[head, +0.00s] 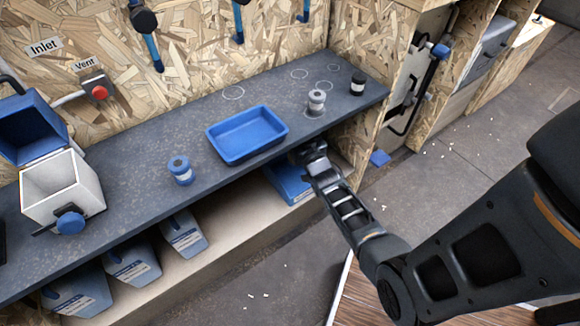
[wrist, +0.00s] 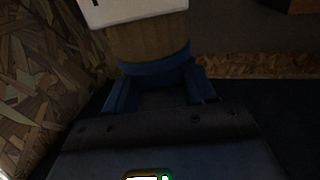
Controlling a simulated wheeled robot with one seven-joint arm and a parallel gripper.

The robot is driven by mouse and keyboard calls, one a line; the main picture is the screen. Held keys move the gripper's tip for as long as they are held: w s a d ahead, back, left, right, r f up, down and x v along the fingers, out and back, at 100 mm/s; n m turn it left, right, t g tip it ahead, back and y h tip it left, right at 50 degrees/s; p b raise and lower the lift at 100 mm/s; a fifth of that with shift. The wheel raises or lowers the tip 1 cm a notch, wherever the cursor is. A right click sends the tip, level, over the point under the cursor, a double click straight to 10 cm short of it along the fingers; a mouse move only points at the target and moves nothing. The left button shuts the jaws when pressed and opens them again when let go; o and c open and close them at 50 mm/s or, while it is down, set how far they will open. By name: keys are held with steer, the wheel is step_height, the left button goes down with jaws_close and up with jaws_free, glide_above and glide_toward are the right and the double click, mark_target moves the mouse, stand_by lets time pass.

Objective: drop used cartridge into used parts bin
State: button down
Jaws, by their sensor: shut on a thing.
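My gripper (head: 310,152) is at the front edge of the bench, low and just right of the blue tray. In the wrist view my gripper (wrist: 160,88) has its blue fingers on either side of a cartridge (wrist: 150,42) with a tan body, a blue band and a white end. The cartridge is mostly hidden in the head view. A blue bin (head: 287,184) sits under the bench, just left of and below my gripper; I see no readable label that marks it as the used parts bin.
On the bench stand a blue tray (head: 225,153), a blue-and-white cartridge (head: 180,171), a grey one (head: 316,101) and a black one (head: 357,83). A white housing with an open blue lid (head: 30,125) is at left. Blue-grey containers (head: 132,264) stand on the shelf below.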

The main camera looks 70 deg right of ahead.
steer(key=shift+s+d+f, duration=0.2)
steer(key=shift+d+f, duration=0.05)
steer(key=shift+d, duration=0.35)
step_height(320, 180, down, 6)
steer(key=b, duration=0.5)
steer(key=shift+r, duration=0.15)
steer(key=shift+c, duration=1.4)
jaws_free()
steer(key=shift+a, duration=0.1)
steer(key=p+v, duration=0.1)
steer(key=v, duration=0.6)
steer(key=shift+s+a, duration=0.25)
steer(key=shift+a, duration=0.05)
